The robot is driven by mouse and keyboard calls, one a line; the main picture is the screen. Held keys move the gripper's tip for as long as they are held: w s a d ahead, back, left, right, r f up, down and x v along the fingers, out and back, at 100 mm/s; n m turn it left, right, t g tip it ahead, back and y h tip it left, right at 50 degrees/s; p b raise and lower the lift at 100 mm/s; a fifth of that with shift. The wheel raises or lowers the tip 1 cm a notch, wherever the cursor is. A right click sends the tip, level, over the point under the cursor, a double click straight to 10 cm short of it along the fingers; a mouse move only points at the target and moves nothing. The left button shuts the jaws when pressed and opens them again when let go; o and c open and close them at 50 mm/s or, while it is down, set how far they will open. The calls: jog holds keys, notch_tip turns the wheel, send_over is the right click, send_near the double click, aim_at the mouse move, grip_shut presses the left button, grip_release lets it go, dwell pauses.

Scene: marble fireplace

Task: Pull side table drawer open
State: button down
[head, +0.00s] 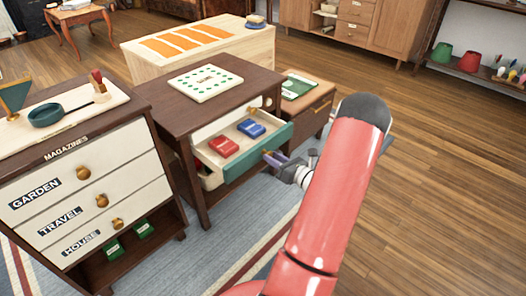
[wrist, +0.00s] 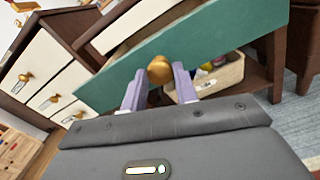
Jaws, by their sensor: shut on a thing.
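The side table (head: 255,84) is dark brown and stands mid-left in the head view. Its drawer, with a green front (head: 240,167), stands pulled out toward my gripper and holds a red box (head: 223,146) and a blue box (head: 251,128). The green front also fills the upper wrist view (wrist: 225,35). My gripper (head: 272,158) is at the front's middle, its purple fingers on either side of the gold knob (wrist: 160,69), shut on it. In the head view the knob is hidden by the fingers.
A magazine cabinet (head: 105,152) with gold knobs stands close on the left. A small wooden cabinet (head: 315,103) stands behind the drawer. A basket (wrist: 215,78) sits below the drawer. The wooden floor on the right is clear.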

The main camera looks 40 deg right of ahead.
jog(key=shift+s+d, duration=0.15)
jog(key=shift+s, duration=1.55)
jog(key=c, duration=1.1)
grip_release()
jog(key=s, duration=0.7)
jog(key=shift+s+d+b, duration=0.3)
jog(key=shift+s, duration=0.1)
jog(key=shift+w, duration=0.1)
